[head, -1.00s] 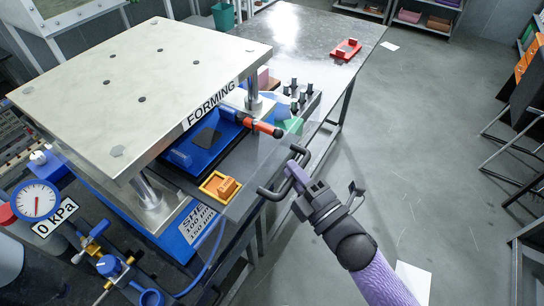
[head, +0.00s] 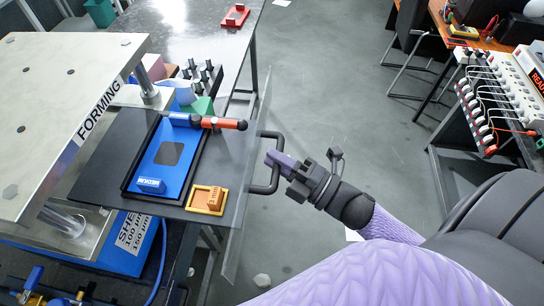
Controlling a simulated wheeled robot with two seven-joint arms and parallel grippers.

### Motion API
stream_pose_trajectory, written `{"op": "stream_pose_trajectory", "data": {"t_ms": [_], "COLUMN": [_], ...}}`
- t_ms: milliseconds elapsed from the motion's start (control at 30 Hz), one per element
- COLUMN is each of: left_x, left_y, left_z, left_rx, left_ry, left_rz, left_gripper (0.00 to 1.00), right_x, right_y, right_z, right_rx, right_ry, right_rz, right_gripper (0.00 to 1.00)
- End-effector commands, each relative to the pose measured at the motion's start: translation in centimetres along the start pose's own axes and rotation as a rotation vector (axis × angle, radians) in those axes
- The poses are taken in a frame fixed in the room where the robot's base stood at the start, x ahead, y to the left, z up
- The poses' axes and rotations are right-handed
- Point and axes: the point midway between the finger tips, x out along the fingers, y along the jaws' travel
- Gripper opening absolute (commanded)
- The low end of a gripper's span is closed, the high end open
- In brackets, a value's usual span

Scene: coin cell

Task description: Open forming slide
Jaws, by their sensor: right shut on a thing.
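The forming press (head: 45,85), a metal block with a plate marked FORMING, stands at the left. Its dark forming slide (head: 96,168) sticks out to the right from under the plate. A blue tray (head: 187,178) with a dark square patch (head: 168,153) lies on the slide. A black U-shaped handle (head: 262,190) sits at the slide's right end, by a clear upright panel (head: 236,225). My right gripper (head: 274,160) is shut on the handle. My left gripper is not in view.
An orange tray (head: 201,202) and a red-and-black tool (head: 222,123) lie by the blue tray. A red holder (head: 235,16) is on the far table. A bench with a power strip (head: 480,120) stands at the right.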

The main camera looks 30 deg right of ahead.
Motion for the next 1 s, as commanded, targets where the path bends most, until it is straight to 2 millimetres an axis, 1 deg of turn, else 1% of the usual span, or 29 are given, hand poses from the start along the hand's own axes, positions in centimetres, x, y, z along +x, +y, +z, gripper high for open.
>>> {"op": "stream_pose_trajectory", "data": {"t_ms": [167,200,267,300,367,633,700,767,1000], "left_x": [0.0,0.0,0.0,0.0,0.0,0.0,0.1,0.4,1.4], "left_y": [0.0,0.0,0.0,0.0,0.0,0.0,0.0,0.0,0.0], "left_z": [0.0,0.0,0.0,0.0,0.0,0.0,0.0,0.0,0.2], "left_rx": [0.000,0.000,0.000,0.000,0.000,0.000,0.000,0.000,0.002], "left_ry": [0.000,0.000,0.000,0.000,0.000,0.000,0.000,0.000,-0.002], "left_rz": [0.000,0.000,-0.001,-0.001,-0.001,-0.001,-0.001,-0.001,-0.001], "left_gripper": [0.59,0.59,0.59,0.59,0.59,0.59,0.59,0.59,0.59], "right_x": [0.0,0.0,0.0,0.0,0.0,-0.1,-0.6,-1.5,-7.2], "right_y": [-0.1,-0.1,-0.1,-0.1,-0.1,-0.1,-0.1,-0.2,-0.3], "right_z": [0.0,0.0,0.0,0.0,0.0,0.0,0.0,0.0,0.0], "right_rx": [0.000,0.000,0.000,0.000,0.000,0.000,0.000,0.001,0.001], "right_ry": [-0.002,-0.002,-0.002,-0.002,-0.001,-0.001,-0.001,-0.001,-0.002], "right_rz": [-0.004,-0.004,-0.003,-0.003,-0.002,-0.001,-0.002,-0.004,-0.006], "right_gripper": [0.00,0.24,0.36,0.45,0.57,0.57,0.57,0.57,0.57]}}
